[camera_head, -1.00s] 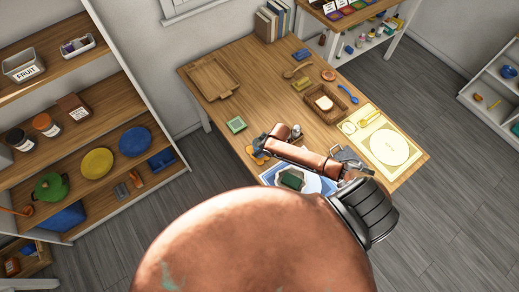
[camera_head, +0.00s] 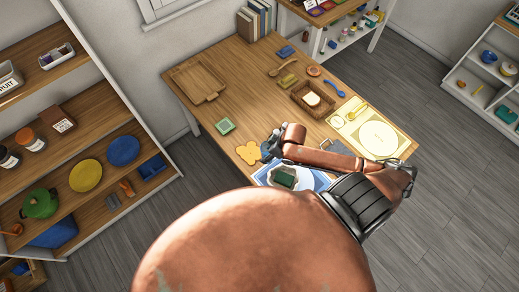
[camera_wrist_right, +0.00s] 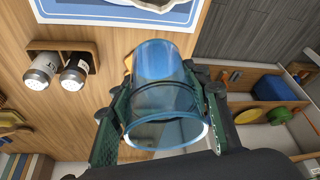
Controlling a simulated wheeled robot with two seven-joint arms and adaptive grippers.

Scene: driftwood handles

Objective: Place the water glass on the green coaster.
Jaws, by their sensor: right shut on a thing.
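The water glass (camera_wrist_right: 165,95) is clear and blue-tinted. In the right wrist view it is between the dark green fingers of my right gripper (camera_wrist_right: 162,112), which is shut on it, with its rim toward the camera. In the head view my right gripper (camera_head: 271,147) is over the near left part of the table, partly hidden by its own arm. The green coaster (camera_head: 225,126) lies flat and bare near the table's left edge, left of and beyond the gripper. The gripper and glass are apart from it. My left gripper is not in view.
A yellow flower-shaped mat (camera_head: 248,153) lies between coaster and gripper. A blue placemat (camera_head: 318,180) is at the near edge. Two shakers (camera_wrist_right: 57,72) stand in a wooden holder. A wooden tray (camera_head: 197,82) is at the back left; the table between it and the coaster is clear.

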